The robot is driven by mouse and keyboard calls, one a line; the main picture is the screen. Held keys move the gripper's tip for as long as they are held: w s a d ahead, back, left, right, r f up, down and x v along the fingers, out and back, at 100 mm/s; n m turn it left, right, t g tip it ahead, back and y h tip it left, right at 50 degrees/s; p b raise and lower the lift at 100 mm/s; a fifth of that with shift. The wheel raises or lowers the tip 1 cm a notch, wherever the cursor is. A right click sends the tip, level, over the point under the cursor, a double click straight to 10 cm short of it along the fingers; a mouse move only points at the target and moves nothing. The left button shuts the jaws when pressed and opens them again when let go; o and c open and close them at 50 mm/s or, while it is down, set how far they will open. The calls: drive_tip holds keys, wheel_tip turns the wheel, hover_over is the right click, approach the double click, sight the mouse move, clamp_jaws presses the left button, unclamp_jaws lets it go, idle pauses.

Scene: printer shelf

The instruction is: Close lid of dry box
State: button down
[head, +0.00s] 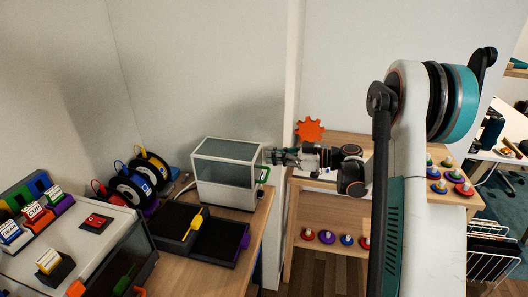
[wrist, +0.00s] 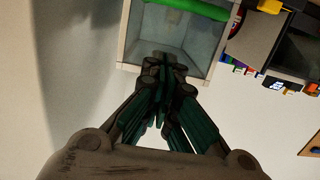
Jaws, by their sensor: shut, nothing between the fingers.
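The dry box (head: 224,187) is a white-framed box with grey, see-through panels, standing on the wooden table. A green handle (head: 263,175) is at its right side, and a green bar (wrist: 183,5) crosses the top of the wrist view. My gripper (head: 268,156) points left at the box's upper right edge. In the wrist view my gripper (wrist: 165,62) is shut and empty, its tips overlapping the box's white rim (wrist: 190,74). I cannot tell whether the tips touch the box, or how far the lid stands open.
Black trays (head: 218,241), one with a yellow clip, lie in front of the box. Filament spools (head: 130,187) stand at its left. A printer (head: 95,235) is at lower left. An orange gear (head: 310,129) and a wooden shelf (head: 320,208) are to the right.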

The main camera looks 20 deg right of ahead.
wheel_tip(320, 180, down, 6)
drive_tip(key=d+b, duration=0.1)
drive_tip(key=b, duration=0.2)
drive_tip(key=shift+s+d, duration=0.15)
drive_tip(key=shift+s, duration=0.3)
